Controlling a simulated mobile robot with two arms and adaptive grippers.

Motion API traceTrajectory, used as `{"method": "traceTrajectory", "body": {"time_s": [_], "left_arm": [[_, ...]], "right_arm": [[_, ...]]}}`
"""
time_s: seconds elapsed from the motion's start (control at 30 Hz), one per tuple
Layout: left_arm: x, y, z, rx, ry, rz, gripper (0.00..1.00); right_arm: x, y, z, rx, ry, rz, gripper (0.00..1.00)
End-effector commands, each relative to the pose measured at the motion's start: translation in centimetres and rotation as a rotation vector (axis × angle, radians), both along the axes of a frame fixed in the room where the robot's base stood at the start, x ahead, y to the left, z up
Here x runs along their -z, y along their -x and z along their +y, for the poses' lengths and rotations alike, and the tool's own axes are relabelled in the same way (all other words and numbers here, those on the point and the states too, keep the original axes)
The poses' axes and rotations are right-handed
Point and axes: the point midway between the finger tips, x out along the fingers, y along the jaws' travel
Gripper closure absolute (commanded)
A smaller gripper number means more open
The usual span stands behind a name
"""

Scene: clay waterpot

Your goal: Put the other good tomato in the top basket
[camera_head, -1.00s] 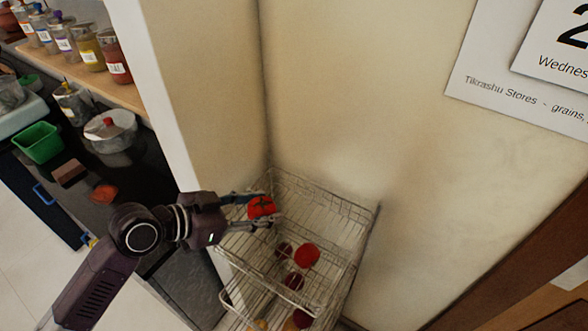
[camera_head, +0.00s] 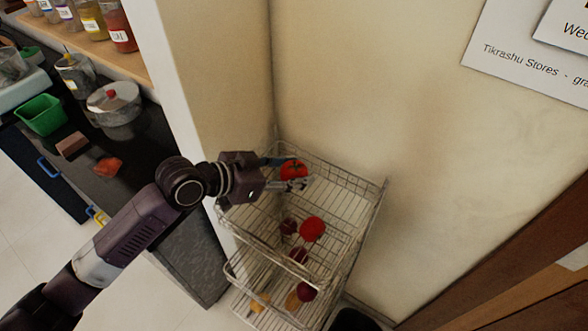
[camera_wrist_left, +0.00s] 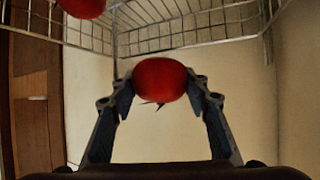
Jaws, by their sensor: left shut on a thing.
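My left gripper (camera_head: 291,174) is shut on a red tomato (camera_head: 294,169) with a green top, held over the back part of the top basket (camera_head: 345,205) of a wire rack. In the left wrist view, the tomato (camera_wrist_left: 160,80) sits between the two fingertips (camera_wrist_left: 160,86), with basket wires behind it. Another red tomato (camera_head: 312,229) lies in the rack and seems to be in the top basket; a red round thing (camera_wrist_left: 83,6) also shows at the wrist view's top edge. My right gripper is not in view.
Dark red onions (camera_head: 298,255) and yellowish produce (camera_head: 260,301) lie in the rack, some in lower baskets. Walls stand close behind the rack. On the left counter are a lidded pot (camera_head: 114,103), a green bin (camera_head: 42,114) and a flat orange-red thing (camera_head: 108,167).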

Motion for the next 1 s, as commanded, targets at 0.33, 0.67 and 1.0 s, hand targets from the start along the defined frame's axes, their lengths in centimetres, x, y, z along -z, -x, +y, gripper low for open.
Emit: {"method": "traceTrajectory", "body": {"time_s": [0.33,0.67,1.0], "left_arm": [[0.8,0.0,0.0,0.0,0.0,-0.001,0.83],[0.8,0.0,0.0,0.0,0.0,0.0,0.37],[0.2,0.7,1.2,-0.001,-0.002,0.001,0.37]], "right_arm": [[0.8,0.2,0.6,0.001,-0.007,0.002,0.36],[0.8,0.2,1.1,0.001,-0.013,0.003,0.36],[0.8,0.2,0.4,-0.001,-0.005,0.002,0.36]]}}
